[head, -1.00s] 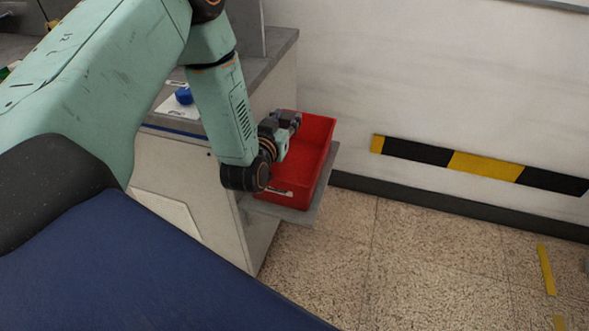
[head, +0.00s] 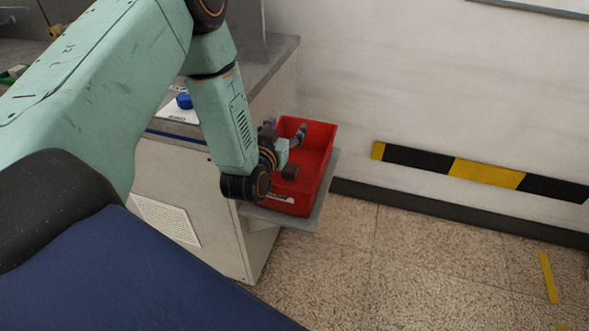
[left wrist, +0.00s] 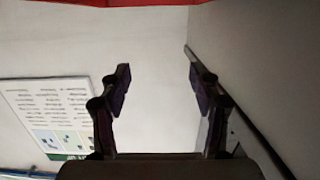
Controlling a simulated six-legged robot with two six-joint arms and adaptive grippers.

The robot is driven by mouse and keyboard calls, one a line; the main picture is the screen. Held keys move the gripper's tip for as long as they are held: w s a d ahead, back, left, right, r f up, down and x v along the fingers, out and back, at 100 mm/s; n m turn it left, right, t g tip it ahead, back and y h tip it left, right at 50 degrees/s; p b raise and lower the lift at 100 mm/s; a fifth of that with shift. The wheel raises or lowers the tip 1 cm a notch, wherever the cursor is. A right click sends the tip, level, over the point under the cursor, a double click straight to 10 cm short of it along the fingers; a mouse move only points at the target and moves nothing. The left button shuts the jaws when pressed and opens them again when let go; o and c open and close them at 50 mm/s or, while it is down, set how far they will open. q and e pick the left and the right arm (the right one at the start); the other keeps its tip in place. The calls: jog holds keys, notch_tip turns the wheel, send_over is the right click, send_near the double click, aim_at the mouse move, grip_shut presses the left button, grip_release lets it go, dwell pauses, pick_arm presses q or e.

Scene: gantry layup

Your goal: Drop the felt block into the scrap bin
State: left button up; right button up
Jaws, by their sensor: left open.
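The red scrap bin (head: 321,165) sits on a grey shelf at the side of the bench in the head view. My left gripper (head: 286,131) is over the bin with its fingers spread and nothing between them. A small dark grey block, the felt block (head: 290,172), shows against the bin's inside, apart from the fingers. I cannot tell whether it is falling or resting there. In the left wrist view the two fingers (left wrist: 157,82) are apart and empty, and a red strip of the bin (left wrist: 100,3) shows at the top. My right gripper is not in view.
The grey shelf (head: 325,190) juts from the bench cabinet (head: 190,200). A blue round object (head: 184,101) is on the bench top. A pale wall with a yellow-black strip (head: 487,168) stands behind. The speckled floor at right is mostly clear.

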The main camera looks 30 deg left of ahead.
pick_arm(q)
jog(key=v, duration=1.2)
jog(key=shift+d+f, duration=0.15)
jog(key=s+d+f+g+h, duration=0.1)
jog(key=s+d+f+g, duration=0.1)
jog(key=s+f+g, duration=0.3)
jog(key=s+d+f+g+h, duration=0.2)
jog(key=d+f, duration=0.1)
jog(key=f, duration=0.4)
jog(key=s+d+f+g, duration=0.1)
jog(key=s+f+g, duration=0.2)
jog(key=s, duration=0.3)
jog(key=s+d+f+m+g, duration=0.1)
jog(key=s+d+f+g, duration=0.1)
jog(key=s, duration=0.5)
jog(key=s+d+f+m+g, duration=0.1)
jog(key=s+f+g, duration=0.2)
jog(key=s, duration=0.3)
jog(key=shift+s+d+f+g+h, duration=0.2)
jog(key=shift+d+f+g+h, duration=0.15)
jog(key=shift+f+g, duration=0.1)
